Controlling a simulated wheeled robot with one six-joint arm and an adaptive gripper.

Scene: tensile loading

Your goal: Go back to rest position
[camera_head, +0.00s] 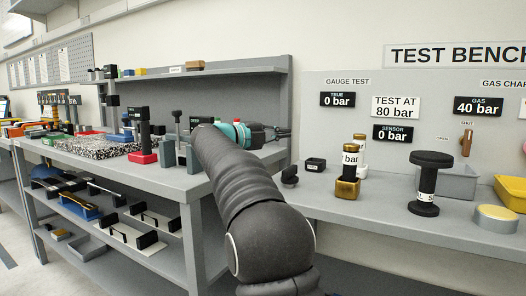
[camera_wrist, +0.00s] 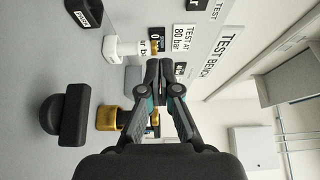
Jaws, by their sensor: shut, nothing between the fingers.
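My gripper (camera_head: 284,132) is at the end of my dark arm, raised in front of the grey workbench's back panel and pointing right in the head view. In the wrist view my gripper (camera_wrist: 159,68) has its fingers together with nothing between them. It is apart from the bench tops. Behind it in the wrist view are the test bench panel (camera_wrist: 215,60) and a brass fitting (camera_wrist: 108,118).
The test bench at right holds a brass gauge fitting (camera_head: 347,187), a black knobbed post (camera_head: 431,180), a small black box (camera_head: 315,165), a grey bin (camera_head: 457,184) and a yellow bin (camera_head: 512,192). The left workbench (camera_head: 170,182) carries several tools and fixtures.

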